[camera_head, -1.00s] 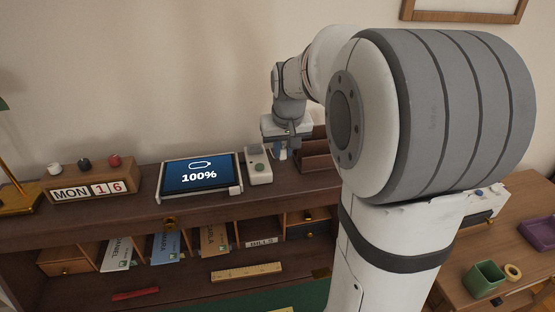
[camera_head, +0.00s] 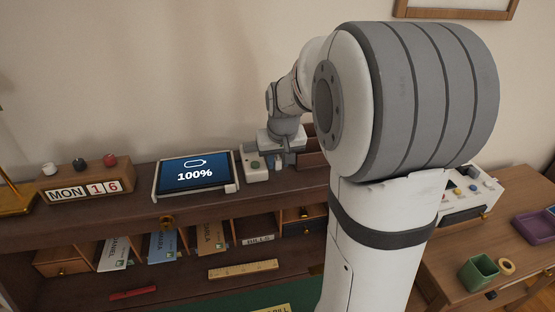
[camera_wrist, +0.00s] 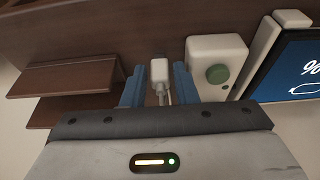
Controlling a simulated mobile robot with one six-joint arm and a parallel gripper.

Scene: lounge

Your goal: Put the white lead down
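The white lead's plug (camera_wrist: 159,72) shows in the wrist view between the two blue fingers of my gripper (camera_wrist: 158,84). A narrow gap shows on each side of it, so the gripper looks open around it. Its thin cable (camera_wrist: 161,97) runs back under the gripper body and is then hidden. Whether the plug rests on the wood or hangs just above it, I cannot tell. In the head view my gripper (camera_head: 279,162) is low over the desk's top shelf, and the lead cannot be made out.
A white box with a green button (camera_head: 255,166) stands just left of my gripper, beside a tablet (camera_head: 195,175) reading 100%. A brown wooden rack (camera_head: 311,158) is close on the right. A calendar block (camera_head: 88,188) stands farther left. Pigeonholes lie below the shelf (camera_head: 150,211).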

